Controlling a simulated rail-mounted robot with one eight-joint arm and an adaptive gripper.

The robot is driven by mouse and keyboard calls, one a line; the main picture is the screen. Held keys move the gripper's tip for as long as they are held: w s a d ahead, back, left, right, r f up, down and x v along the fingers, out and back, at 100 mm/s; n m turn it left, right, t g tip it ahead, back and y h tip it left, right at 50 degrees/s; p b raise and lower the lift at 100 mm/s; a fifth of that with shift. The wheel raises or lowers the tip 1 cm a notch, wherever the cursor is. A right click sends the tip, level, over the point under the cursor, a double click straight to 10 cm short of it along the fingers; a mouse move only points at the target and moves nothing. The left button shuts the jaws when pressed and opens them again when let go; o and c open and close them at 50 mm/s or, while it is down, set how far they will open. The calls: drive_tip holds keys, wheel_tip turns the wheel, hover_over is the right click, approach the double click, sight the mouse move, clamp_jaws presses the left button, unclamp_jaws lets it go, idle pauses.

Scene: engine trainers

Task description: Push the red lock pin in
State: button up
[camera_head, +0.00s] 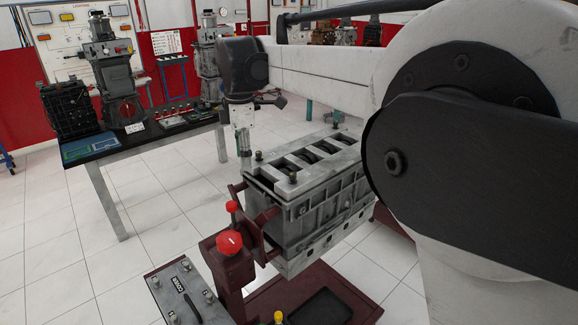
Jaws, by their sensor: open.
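A small red knob (232,207) stands on top of the dark red engine stand (228,268), and a larger red knob (229,243) sits just in front of it. I cannot tell for sure which is the lock pin, or how far either is pushed in. My gripper (244,152) hangs pointing down, above and behind both knobs, near the left end of the engine block (320,185). It is open and seems empty. It is small in the picture, and its fingers are hard to make out. It appears clear of both knobs.
The grey engine block is mounted on the stand behind the knobs. A control box (180,292) with several buttons is at the front left. A black tray (320,307) lies on the base. A workbench (150,140) with equipment stands at left, with open tiled floor before it.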

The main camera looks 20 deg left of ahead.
drive_tip(key=n, duration=0.2)
hover_over(231, 203)
drive_tip(key=f, duration=0.1)
wheel_tip(231, 203, down, 14)
drive_tip(key=shift+r+p, duration=0.1)
drive_tip(key=shift+p, duration=1.15)
clamp_jaws()
